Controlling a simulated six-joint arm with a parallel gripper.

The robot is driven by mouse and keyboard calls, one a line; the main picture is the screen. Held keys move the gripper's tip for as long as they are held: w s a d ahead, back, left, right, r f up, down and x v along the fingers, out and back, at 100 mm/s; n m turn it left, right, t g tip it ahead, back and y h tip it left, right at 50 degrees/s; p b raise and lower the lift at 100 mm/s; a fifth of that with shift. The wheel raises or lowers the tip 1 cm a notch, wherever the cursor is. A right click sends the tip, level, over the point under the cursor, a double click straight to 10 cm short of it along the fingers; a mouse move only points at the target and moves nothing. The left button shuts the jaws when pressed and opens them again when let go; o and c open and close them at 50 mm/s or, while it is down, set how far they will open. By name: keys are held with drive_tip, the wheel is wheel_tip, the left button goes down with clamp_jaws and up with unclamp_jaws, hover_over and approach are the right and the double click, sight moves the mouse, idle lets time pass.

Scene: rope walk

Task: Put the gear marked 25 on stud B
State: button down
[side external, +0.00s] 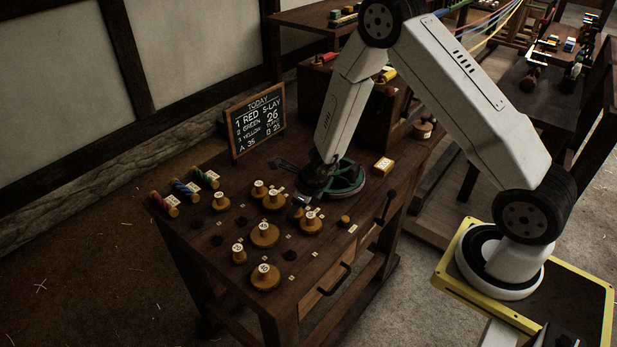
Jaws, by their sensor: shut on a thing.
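Several wooden gears with white-topped knobs are on the dark bench, among them one at the front (264,279), one in the middle (264,236) and one near my gripper (311,226). Their numbers are too small to read surely, so I cannot tell which is marked 25. My gripper (299,204) is low over the bench, just behind and left of that last gear. It is shut on a small brownish thing, probably a gear, mostly hidden by the fingers. Small pale tags lie on the bench top; I cannot make out which marks stud B.
A chalkboard (256,122) at the back left reads A 35, B 25. Red, blue and green rope spools (187,190) lie at the left edge.

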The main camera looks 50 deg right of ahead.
drive_tip(key=shift+f, duration=0.25)
idle(0.4)
drive_tip(key=shift+c, duration=1.6)
unclamp_jaws()
drive_tip(key=shift+r, duration=4)
